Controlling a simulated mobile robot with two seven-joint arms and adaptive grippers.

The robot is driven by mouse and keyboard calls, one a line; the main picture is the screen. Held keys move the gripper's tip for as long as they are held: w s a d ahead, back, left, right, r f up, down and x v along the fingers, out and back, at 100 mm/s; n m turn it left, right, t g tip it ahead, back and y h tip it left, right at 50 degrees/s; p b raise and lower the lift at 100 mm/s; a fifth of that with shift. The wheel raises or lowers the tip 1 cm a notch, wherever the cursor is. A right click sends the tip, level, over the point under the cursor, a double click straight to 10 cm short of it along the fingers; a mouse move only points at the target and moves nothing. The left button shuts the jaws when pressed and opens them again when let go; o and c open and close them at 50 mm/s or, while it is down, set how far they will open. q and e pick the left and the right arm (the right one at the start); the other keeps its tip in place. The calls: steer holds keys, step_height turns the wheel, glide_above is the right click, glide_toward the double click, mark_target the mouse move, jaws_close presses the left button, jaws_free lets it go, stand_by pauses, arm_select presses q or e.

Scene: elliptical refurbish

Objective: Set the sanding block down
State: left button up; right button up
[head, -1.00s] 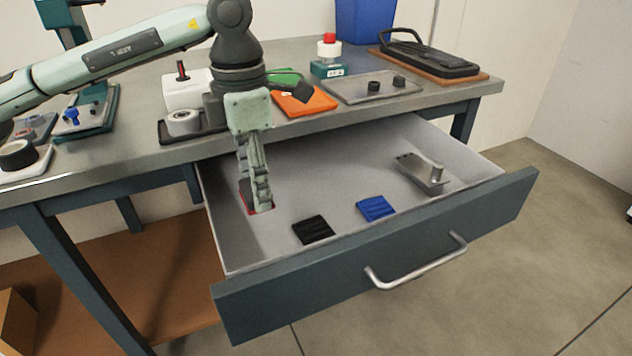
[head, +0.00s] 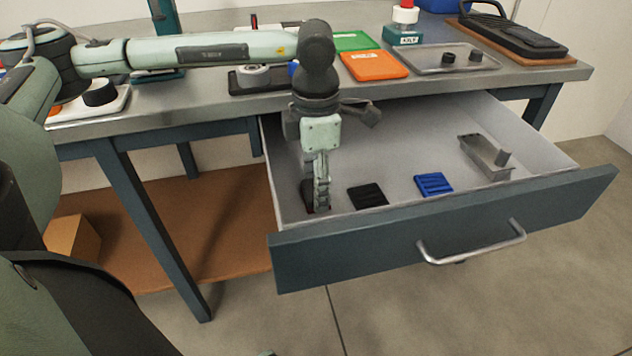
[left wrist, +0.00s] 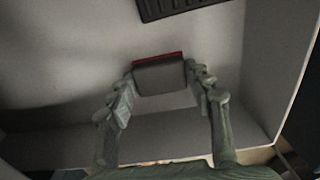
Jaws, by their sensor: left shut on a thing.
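The sanding block, grey with a red edge, sits between the fingertips of my left gripper (head: 317,203). It shows best in the left wrist view, where the block (left wrist: 160,77) spans the gap between both fingers (left wrist: 163,85). In the head view only a dark and red bit of it shows below the fingers. The gripper points down inside the open drawer (head: 400,135), near its left wall. I cannot tell whether the block touches the drawer floor. My right gripper is not in view.
To the right in the drawer lie a black ribbed pad (head: 367,195), a blue ribbed pad (head: 433,184) and a grey metal piece (head: 485,157). The drawer front (head: 440,235) is close to the gripper. The worktop (head: 420,85) above holds an orange pad (head: 374,66) and trays.

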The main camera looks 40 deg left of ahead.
arm_select(q)
steer(key=o, duration=1.1)
steer(key=shift+r, duration=0.3)
step_height(320, 180, up, 3)
steer(key=shift+r, duration=0.1)
step_height(320, 180, up, 8)
steer(key=shift+r, duration=0.2)
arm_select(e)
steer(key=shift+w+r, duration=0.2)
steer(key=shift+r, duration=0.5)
